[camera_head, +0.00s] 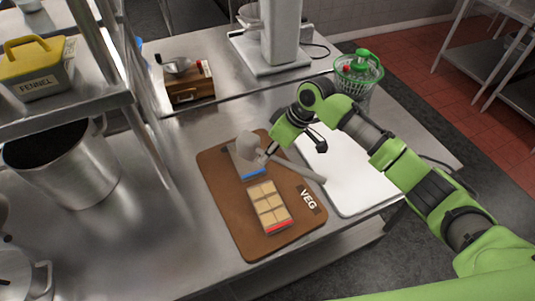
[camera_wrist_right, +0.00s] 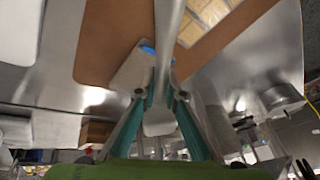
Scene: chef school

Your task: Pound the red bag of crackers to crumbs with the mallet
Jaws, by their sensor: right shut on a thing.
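The red bag of crackers (camera_head: 269,205) lies flat on the brown board, with a red strip at its near end and whole square crackers showing. Its crackers also show at the top of the wrist view (camera_wrist_right: 208,18). My right gripper (camera_head: 266,157) is shut on the handle of the grey mallet (camera_head: 305,170). The mallet head (camera_head: 250,146) is over a second bag, beyond the red one; contact cannot be told. In the wrist view the handle (camera_wrist_right: 167,35) runs up between the fingers (camera_wrist_right: 162,92). My left gripper is out of view.
The second bag (camera_head: 255,174) has a blue strip and greyish contents. The brown board (camera_head: 222,198) is marked VEG. A white board (camera_head: 350,175) lies to its right. A green basket (camera_head: 358,72), wooden box (camera_head: 190,90) and steel pot (camera_head: 65,165) stand around.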

